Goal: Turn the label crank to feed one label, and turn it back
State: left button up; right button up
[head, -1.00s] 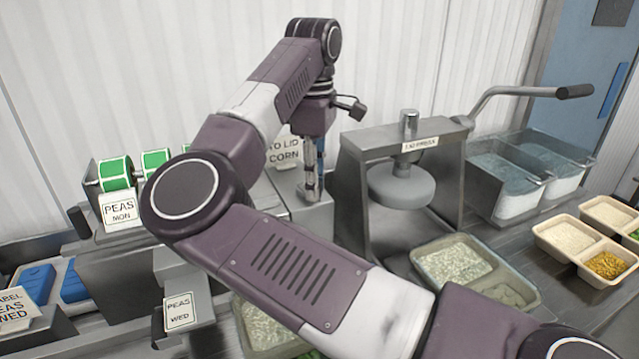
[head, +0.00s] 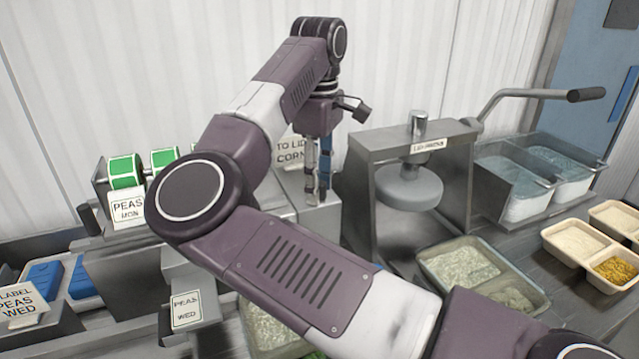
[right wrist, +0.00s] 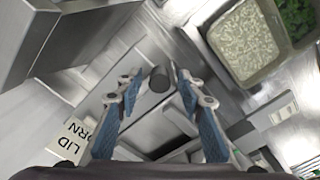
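My right gripper (head: 318,185) points down beside the grey housing of the label machine, left of the lid press. In the right wrist view its two blue-grey fingers (right wrist: 152,76) are apart, with a dark round knob (right wrist: 158,82), which looks like the crank's handle, between or just beyond their tips. A gap shows beside the knob, so the fingers do not look closed on it. The crank is not clearly visible in the head view. My left gripper is out of view.
The lid press (head: 408,185) stands right of my gripper. A filled tray (head: 533,289) lies before the press. Clear bins (head: 512,205) and beige trays (head: 557,250) are at right.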

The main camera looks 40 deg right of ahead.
notch_tip(320, 180, up, 12)
dwell(0.8)
dwell(0.4)
